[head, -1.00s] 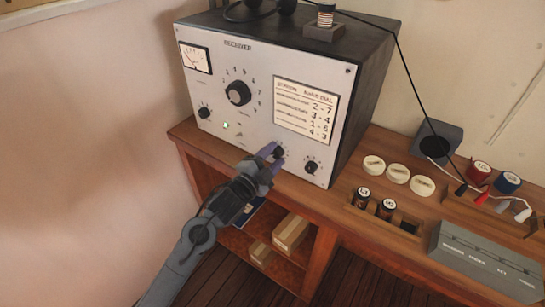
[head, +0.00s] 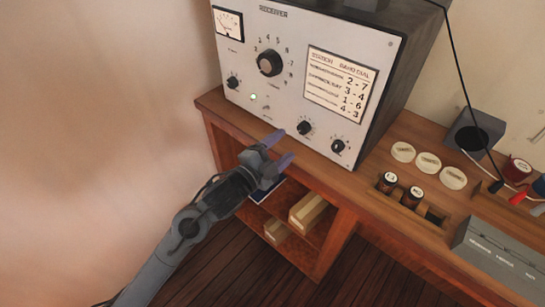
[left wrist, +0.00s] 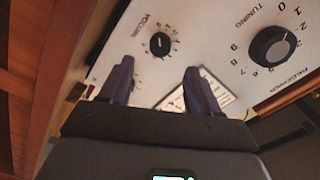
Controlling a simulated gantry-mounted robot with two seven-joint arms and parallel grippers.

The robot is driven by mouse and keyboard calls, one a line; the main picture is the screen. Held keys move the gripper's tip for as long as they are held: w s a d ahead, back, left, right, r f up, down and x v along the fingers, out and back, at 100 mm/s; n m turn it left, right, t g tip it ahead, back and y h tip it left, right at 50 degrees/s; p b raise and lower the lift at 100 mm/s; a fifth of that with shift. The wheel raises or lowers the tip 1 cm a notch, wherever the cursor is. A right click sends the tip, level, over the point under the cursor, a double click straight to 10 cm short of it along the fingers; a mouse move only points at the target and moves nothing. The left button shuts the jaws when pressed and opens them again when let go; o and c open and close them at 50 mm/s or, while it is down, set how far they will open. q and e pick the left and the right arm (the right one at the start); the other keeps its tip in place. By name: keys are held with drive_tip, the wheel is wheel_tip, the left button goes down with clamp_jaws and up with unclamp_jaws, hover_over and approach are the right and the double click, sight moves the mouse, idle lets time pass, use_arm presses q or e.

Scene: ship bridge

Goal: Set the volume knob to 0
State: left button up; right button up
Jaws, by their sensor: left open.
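The volume knob (head: 305,128) is a small black knob low on the receiver's pale front panel, left of a similar knob (head: 338,146). In the left wrist view the volume knob (left wrist: 160,43) shows with its "VOLUME" label and scale marks around it. Its exact setting is too small to read surely. My left gripper (head: 281,149) is open and empty, just in front of the panel, left of and below the volume knob and apart from it. In the left wrist view its two fingers (left wrist: 158,68) are spread, with the knob beyond the gap. My right gripper is not in view.
The receiver (head: 395,85) stands on a wooden desk (head: 375,195). Its large tuning knob (head: 270,63) and another small knob (head: 233,82) are on the same panel. White round lids, dark jars and a grey box (head: 500,255) are at right. An open shelf with boxes is below.

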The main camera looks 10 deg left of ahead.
use_arm(q)
drive_tip(key=shift+v, duration=1.65)
drive_tip(key=s+a+f+n+g+y+p, duration=0.3)
drive_tip(key=s+f+n+p, duration=0.35)
drive_tip(key=s+f, duration=0.6)
drive_tip(key=s+a+f+n+g+y+p, duration=0.1)
drive_tip(key=s+a+n+g+y+p, duration=0.1)
drive_tip(key=s, duration=0.8)
drive_tip(key=s+a+n+g+y+p, duration=0.2)
drive_tip(key=s+a+n+g+y, duration=0.2)
drive_tip(key=s+a+n+g, duration=0.2)
drive_tip(key=s+a+n, duration=0.2)
drive_tip(key=s+a, duration=0.2)
drive_tip(key=a, duration=0.1)
drive_tip(key=shift+s+f+y, duration=0.25)
drive_tip(key=shift+f+y, duration=0.15)
drive_tip(key=shift+a+n, duration=0.1)
drive_tip(key=shift+n, duration=0.15)
